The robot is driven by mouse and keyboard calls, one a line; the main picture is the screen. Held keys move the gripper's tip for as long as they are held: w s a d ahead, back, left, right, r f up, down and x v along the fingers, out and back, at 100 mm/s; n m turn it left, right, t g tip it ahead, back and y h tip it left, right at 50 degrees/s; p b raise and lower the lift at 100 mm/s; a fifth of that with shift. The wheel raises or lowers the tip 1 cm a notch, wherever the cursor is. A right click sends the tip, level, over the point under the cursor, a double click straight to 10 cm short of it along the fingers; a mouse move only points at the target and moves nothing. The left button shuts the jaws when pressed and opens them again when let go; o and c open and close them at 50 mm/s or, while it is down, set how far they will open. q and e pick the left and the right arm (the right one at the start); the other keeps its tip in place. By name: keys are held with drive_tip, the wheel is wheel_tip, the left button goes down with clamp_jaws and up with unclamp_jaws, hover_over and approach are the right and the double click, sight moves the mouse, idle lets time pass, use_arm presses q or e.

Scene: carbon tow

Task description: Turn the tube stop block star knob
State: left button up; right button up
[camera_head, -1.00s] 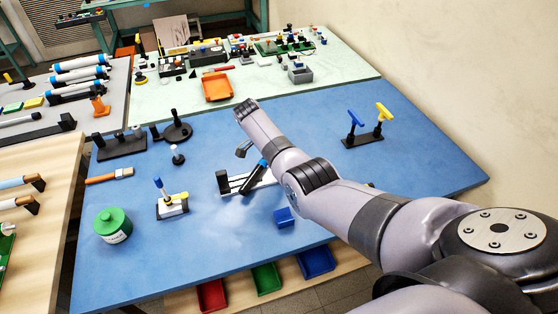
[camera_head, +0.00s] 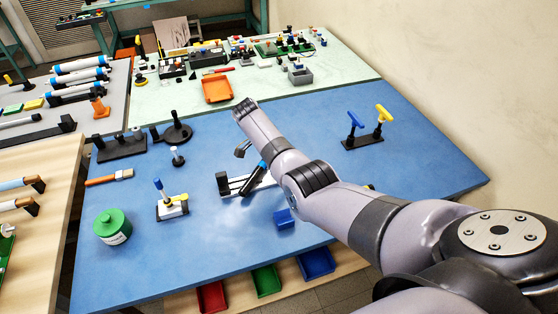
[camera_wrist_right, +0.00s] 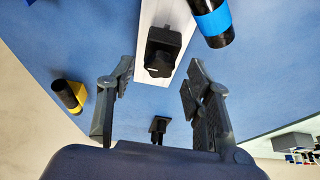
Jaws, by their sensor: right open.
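The tube stop block is a black block with a black knob (camera_wrist_right: 158,62) on a pale rail (camera_wrist_right: 165,18) in the right wrist view. The knob lies just beyond my right gripper (camera_wrist_right: 160,82), roughly centred between its fingertips. That gripper is open and empty, with its fingers apart on either side. I cannot tell whether a finger touches the knob. In the head view the rail fixture (camera_head: 232,184) stands on the blue table, partly hidden by my right arm. A black tube with a blue band (camera_wrist_right: 212,20) is beside the rail. My left gripper is not in view.
A blue block (camera_head: 284,219) lies in front of the fixture. A small clamp with a blue handle (camera_head: 171,207) and a green-lidded jar (camera_head: 112,227) stand to the left. Blue and yellow T-handles (camera_head: 362,138) stand at right. A black tube with a yellow band (camera_wrist_right: 70,96) shows in the wrist view.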

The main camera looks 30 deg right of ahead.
drive_tip(key=v, duration=1.1)
drive_tip(key=shift+r, duration=0.1)
